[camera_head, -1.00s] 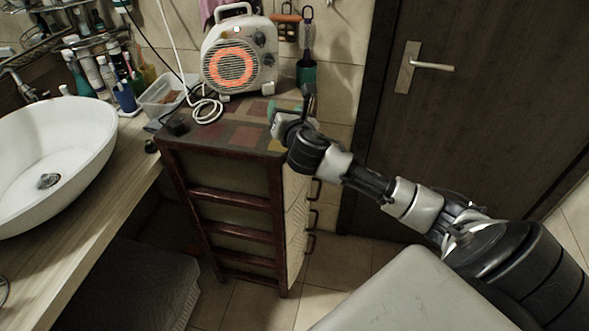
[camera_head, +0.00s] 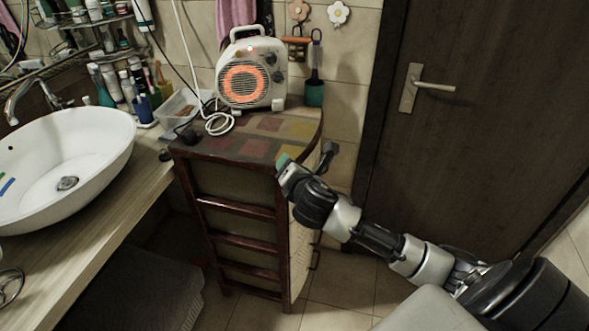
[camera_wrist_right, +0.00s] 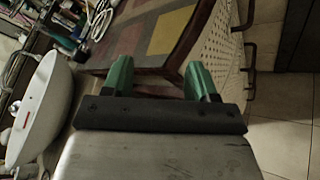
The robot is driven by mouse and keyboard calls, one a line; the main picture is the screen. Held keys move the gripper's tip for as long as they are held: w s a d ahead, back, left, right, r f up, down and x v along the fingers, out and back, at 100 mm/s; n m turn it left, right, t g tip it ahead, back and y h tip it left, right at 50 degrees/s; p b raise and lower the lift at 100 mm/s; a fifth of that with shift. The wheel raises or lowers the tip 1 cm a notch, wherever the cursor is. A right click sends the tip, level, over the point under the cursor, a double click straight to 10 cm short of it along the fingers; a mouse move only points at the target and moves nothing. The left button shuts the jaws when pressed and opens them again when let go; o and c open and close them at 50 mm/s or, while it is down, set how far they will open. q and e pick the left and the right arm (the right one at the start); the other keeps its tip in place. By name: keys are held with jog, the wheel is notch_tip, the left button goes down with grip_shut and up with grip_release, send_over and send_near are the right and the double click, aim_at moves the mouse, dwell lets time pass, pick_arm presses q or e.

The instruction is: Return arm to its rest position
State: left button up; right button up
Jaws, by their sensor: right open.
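My right arm comes in from the right in the head view. Its gripper (camera_head: 285,162) is beside the front right edge of the wooden cabinet (camera_head: 230,147), near the height of its top. In the right wrist view, the two green fingers of this gripper (camera_wrist_right: 158,76) stand wide apart with nothing between them. The cabinet's patterned top (camera_wrist_right: 150,35) shows beyond the fingers. In the head view the fingertips are partly hidden by the gripper body. My left gripper is not in view.
A white heater (camera_head: 250,75) with an orange glowing grille stands on the cabinet. A white basin (camera_head: 95,150) holding small coloured items sits on the counter at left. A dark door (camera_head: 470,150) is at right. Tiled floor (camera_head: 335,285) shows beside the cabinet.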

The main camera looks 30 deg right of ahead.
dwell(0.3)
jog(key=s+a+f+m+g+y, duration=0.2)
jog(key=s+a+f+m+g, duration=0.3)
jog(key=s+f+m, duration=0.4)
jog(key=s+a+f+m+g+y, duration=0.1)
jog(key=s+a+m+g, duration=0.2)
jog(key=s, duration=0.4)
jog(key=s+a+f+m+g+y, duration=0.1)
jog(key=s+a+f+m, duration=0.1)
jog(key=s+m, duration=0.4)
jog(key=s+a+f+m+g+y, duration=0.1)
jog(key=s+a+m, duration=0.2)
jog(key=s, duration=0.5)
notch_tip(320, 180, down, 27)
jog(key=s+g, duration=0.1)
jog(key=g, duration=0.1)
jog(key=s+d+f+g, duration=0.1)
jog(key=s+d+f, duration=0.1)
jog(key=s+f, duration=1.3)
jog(key=shift+s+d, duration=0.4)
jog(key=shift+s, duration=0.05)
